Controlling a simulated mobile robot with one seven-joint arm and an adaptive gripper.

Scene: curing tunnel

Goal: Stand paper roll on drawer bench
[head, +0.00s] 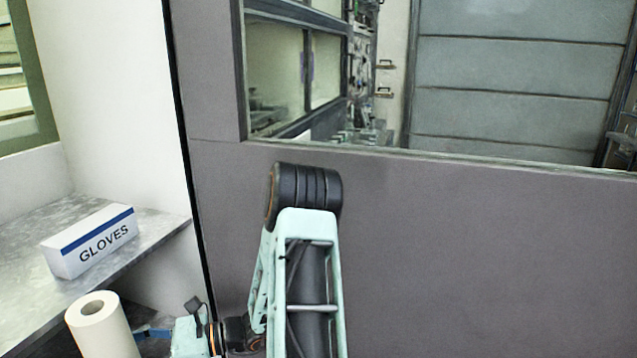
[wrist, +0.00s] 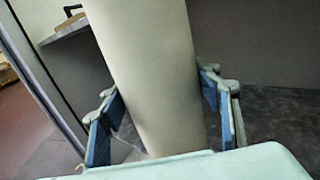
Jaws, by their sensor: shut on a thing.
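The paper roll (head: 103,328) is a cream-white cylinder with a hole in its top, at the lower left of the head view. It stands nearly upright, tilted a little, and its lower end is cut off by the frame. My gripper (wrist: 160,110) is shut on the roll, with a blue-padded finger on each side of it in the wrist view. The roll (wrist: 155,60) fills the middle of that view. A grey mottled bench top (head: 30,285) lies at the left of the head view, behind the roll. I cannot tell whether it is the drawer bench, as no drawers show.
A white and blue gloves box (head: 92,242) sits on the bench top. The bench surface around the box is bare. A grey partition wall (head: 480,240) with a window opening stands behind my arm. A dark vertical edge divides it from the white wall.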

